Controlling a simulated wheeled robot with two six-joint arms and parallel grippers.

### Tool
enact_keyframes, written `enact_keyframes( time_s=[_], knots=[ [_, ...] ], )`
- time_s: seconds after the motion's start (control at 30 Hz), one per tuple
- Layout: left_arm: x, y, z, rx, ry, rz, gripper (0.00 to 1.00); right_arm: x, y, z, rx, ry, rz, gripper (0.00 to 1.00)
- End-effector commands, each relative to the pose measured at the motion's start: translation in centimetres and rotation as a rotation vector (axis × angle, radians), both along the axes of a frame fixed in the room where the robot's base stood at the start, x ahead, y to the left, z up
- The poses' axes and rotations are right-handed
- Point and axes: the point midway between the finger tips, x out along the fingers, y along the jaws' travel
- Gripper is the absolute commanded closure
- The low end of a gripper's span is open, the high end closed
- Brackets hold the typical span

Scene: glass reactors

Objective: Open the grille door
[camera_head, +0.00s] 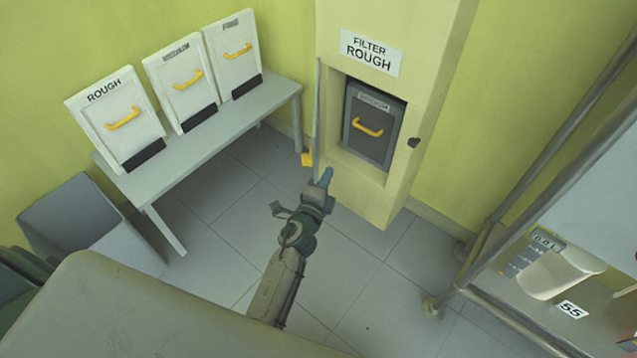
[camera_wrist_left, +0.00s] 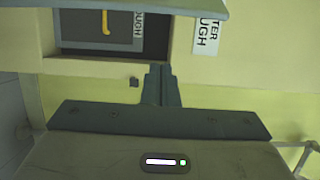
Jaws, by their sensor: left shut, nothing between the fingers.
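The grille door (camera_head: 317,110) shows nearly edge-on as a thin pale strip. It stands swung out from the left side of the filter cabinet's opening, with a yellow handle (camera_head: 307,157) near its lower end. A pale strip, apparently the door (camera_wrist_left: 150,8), also crosses the top of the left wrist view. My left gripper (camera_head: 326,177) is shut and empty, just right of the door's lower end and in front of the cabinet. Its closed fingers also show in the left wrist view (camera_wrist_left: 160,80). My right gripper is out of view.
A grey filter panel (camera_head: 368,128) with a yellow handle sits in the cabinet (camera_head: 359,190) opening. A dark knob (camera_head: 414,143) is on the cabinet's right. Three white filter panels stand on a bench (camera_head: 220,122) at left. A metal-framed cart is at right. Floor between is clear.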

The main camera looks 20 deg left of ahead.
Motion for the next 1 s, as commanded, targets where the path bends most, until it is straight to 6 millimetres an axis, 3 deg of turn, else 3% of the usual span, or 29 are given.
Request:
enact_keyframes(
  time_s=[0.1, 0.27, 0.5, 1.0],
  knots=[
    [2.8, -0.1, 0.0, 0.001, -0.002, -0.001, 1.0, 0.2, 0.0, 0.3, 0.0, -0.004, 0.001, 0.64],
    [5.7, 0.0, -0.1, 0.001, 0.0, 0.0, 1.0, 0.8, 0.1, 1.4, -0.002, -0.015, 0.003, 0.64],
    [4.3, 3.2, 0.0, 0.001, 0.001, 0.0, 1.0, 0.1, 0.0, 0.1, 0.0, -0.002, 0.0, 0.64],
    [4.1, 3.7, -0.1, -0.001, 0.001, -0.002, 1.0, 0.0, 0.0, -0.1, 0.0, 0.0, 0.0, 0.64]
  ],
)
